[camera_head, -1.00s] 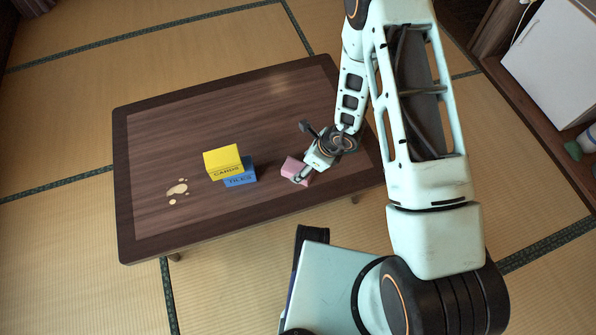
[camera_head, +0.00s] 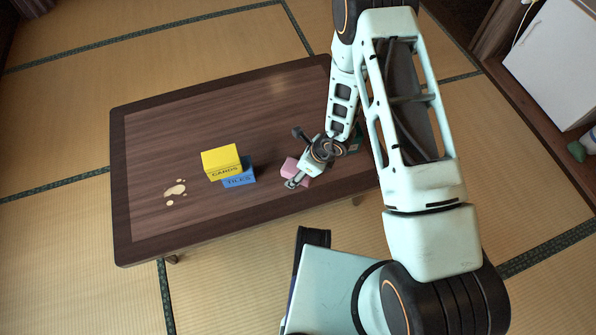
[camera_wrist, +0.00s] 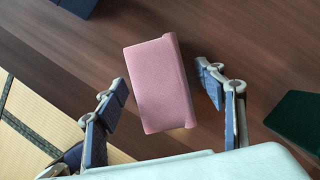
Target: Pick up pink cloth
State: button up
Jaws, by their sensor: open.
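The pink cloth (camera_wrist: 160,85) is a folded block lying on the dark wooden table. In the wrist view it lies in front of and between my open fingers, with space on both sides. My gripper (camera_wrist: 170,105) is open and holds nothing. In the head view the pink cloth (camera_head: 294,167) is partly hidden behind my gripper (camera_head: 292,183), which is just above it near the table's front right. Contact with the cloth cannot be made out.
A yellow box (camera_head: 221,159) marked CARDS rests on a blue box (camera_head: 240,177) to the left. A dark green object (camera_wrist: 297,120) is right of the cloth. The table's back area is clear.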

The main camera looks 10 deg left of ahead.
jog(key=shift+f, duration=0.15)
jog(key=shift+c, duration=0.2)
dwell(0.3)
jog(key=c, duration=1.3)
jog(key=shift+o, duration=0.2)
jog(key=shift+d+r, duration=0.1)
jog(key=shift+r, duration=0.1)
